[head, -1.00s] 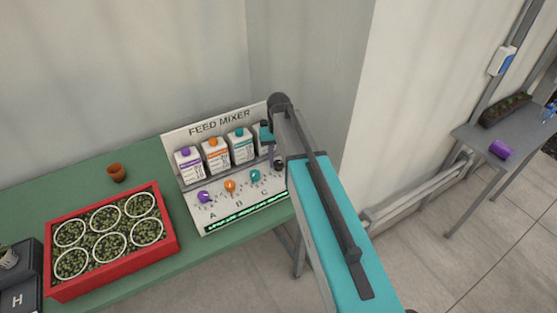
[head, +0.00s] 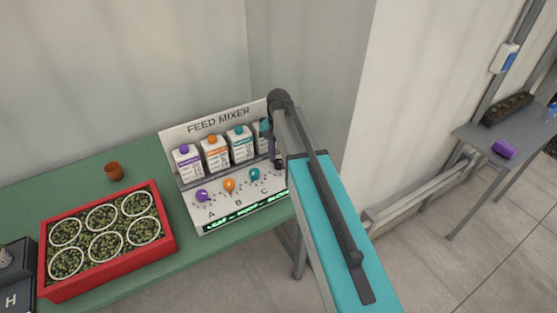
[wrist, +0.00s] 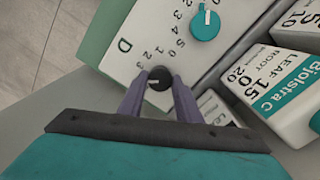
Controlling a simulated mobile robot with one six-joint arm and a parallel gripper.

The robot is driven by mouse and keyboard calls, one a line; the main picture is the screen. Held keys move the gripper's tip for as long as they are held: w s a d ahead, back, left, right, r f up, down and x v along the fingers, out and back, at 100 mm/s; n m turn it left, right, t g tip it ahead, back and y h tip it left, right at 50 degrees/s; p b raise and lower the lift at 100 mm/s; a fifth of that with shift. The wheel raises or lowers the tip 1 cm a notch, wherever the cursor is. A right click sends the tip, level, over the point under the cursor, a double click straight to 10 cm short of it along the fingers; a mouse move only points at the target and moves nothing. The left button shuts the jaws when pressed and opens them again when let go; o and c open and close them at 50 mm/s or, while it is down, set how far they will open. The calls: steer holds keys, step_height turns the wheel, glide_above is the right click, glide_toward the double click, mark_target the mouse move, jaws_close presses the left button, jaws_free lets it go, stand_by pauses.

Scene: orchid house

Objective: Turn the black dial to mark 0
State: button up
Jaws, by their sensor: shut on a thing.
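The black dial (wrist: 159,77) is in the middle of the wrist view, on the white FEED MIXER panel (wrist: 135,50) beside the letter D. The two grey-purple fingers of my gripper (wrist: 158,88) are on either side of it, shut on it. Printed numbers 1, 2 and 3 show beside the dial. A small pale mark shows on its top, but I cannot tell which number it points to.
The teal dial (wrist: 205,25) and a carton (wrist: 290,95) are close to my gripper. Purple (head: 202,196) and orange (head: 229,185) dials sit farther left.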

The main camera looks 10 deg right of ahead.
steer(key=m+b, duration=0.1)
steer(key=m, duration=0.5)
steer(key=m+b, duration=0.1)
steer(key=m, duration=1.1)
steer(key=shift+b, duration=0.3)
steer(key=m, duration=0.6)
steer(key=o, duration=1.1)
steer(key=shift+r, duration=0.15)
